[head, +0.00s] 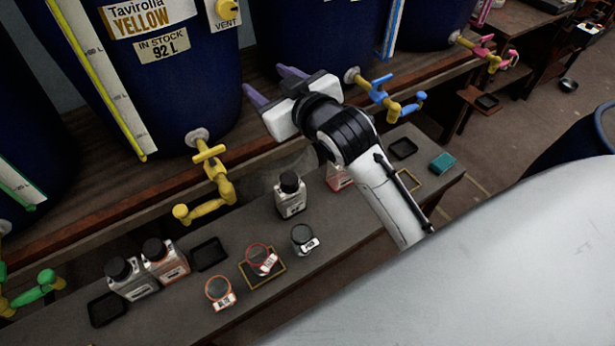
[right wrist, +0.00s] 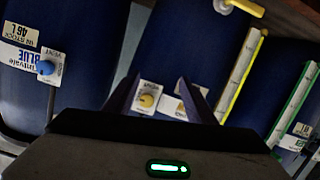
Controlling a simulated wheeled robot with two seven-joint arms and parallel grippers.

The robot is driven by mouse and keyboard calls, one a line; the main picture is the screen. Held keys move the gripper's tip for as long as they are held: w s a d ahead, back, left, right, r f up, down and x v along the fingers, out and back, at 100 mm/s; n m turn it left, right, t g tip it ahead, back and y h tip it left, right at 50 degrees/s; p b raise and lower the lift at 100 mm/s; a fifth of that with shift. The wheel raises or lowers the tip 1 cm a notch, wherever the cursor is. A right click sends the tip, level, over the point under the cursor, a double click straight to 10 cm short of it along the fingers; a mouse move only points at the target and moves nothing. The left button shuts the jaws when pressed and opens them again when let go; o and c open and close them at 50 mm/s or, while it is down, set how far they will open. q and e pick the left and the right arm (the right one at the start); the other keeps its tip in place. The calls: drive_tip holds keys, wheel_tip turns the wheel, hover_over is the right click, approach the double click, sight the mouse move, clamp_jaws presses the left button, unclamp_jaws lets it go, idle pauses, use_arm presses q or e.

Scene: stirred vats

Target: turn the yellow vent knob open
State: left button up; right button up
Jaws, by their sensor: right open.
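The yellow vent knob (head: 227,9) sits on a white plate marked VENT on the dark blue Tavirolla YELLOW vat (head: 200,85), at the top edge of the head view. In the right wrist view the knob (right wrist: 147,101) shows between my fingers, nearer the left one. Its turned position is too small to tell. My right gripper (head: 270,84) is open and empty, with purple fingers pointing toward the vats. In the head view it is below and right of the knob, apart from it. My left gripper is not in view.
A yellow tap (head: 208,170) sticks out low on the vat, and a blue tap (head: 380,92) is right of my gripper. A bench (head: 340,235) below holds several bottles, jars and trays. A blue vent knob (right wrist: 46,67) shows on the neighbouring vat.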

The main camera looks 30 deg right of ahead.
drive_tip(key=s+f+g, duration=0.5)
drive_tip(key=s+f, duration=0.8)
drive_tip(key=f, duration=0.1)
drive_tip(key=shift+s+f+m+g, duration=0.3)
drive_tip(key=shift+g, duration=0.1)
drive_tip(key=s+a+f+y, duration=0.1)
drive_tip(key=s+a+f, duration=0.1)
drive_tip(key=s+f, duration=0.5)
drive_tip(key=s+a+f+y, duration=0.1)
drive_tip(key=s+a+f, duration=0.2)
drive_tip(key=s+f, duration=0.4)
wheel_tip(320, 180, down, 6)
drive_tip(key=shift+s+a+r+g, duration=0.1)
drive_tip(key=shift+s+a+g, duration=0.05)
drive_tip(key=shift+s+g, duration=0.2)
